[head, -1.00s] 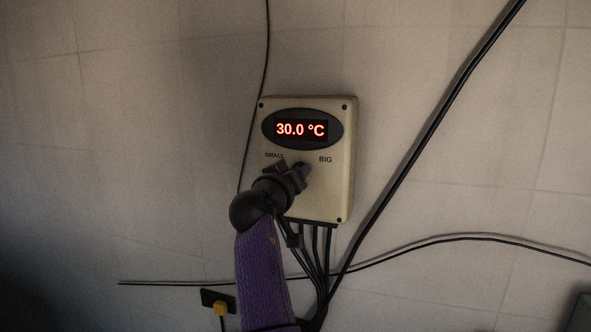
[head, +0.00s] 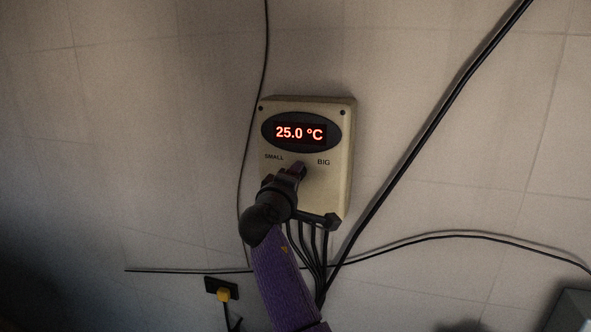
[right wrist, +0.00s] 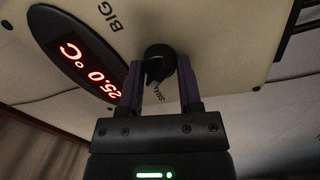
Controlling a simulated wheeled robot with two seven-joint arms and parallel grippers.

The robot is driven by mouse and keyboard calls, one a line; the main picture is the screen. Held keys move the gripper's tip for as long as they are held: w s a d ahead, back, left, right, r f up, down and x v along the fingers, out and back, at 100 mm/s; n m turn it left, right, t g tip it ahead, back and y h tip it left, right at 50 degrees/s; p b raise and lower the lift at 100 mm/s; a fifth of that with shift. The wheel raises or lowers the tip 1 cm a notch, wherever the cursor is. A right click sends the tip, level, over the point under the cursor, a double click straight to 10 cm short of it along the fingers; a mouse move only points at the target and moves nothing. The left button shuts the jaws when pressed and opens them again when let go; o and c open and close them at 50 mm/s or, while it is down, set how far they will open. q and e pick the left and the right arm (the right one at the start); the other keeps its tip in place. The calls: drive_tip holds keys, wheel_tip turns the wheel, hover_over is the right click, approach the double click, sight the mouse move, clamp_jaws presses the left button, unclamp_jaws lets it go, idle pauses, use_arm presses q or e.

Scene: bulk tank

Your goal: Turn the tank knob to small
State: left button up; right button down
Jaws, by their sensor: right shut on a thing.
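The beige control box (head: 338,185) is on the tiled wall, with a dark oval display (head: 299,132) reading 25.0 °C in red. SMALL is printed at the left below the display and BIG at the right. The black tank knob (right wrist: 159,62) shows in the right wrist view between the two fingers of my right gripper (right wrist: 160,76), which is shut on it. In the head view my right gripper (head: 298,170) reaches the lower middle of the box and hides the knob. My left gripper is in neither view.
Several black cables (head: 318,262) hang from the bottom of the box. A thick black cable (head: 432,128) runs diagonally at the right, and a thin one (head: 266,60) runs down at the left.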

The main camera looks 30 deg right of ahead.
drive_tip(key=shift+r+n+p, duration=0.1)
drive_tip(key=shift+n+p, duration=0.2)
drive_tip(key=shift+n, duration=0.8)
drive_tip(key=shift+c, duration=1.4)
unclamp_jaws()
drive_tip(key=shift+a, duration=0.1)
drive_tip(key=b+v, duration=0.3)
drive_tip(key=v, duration=0.6)
drive_tip(key=shift+s+a+b, duration=0.25)
drive_tip(key=shift+s+b, duration=0.1)
drive_tip(key=shift+b, duration=0.05)
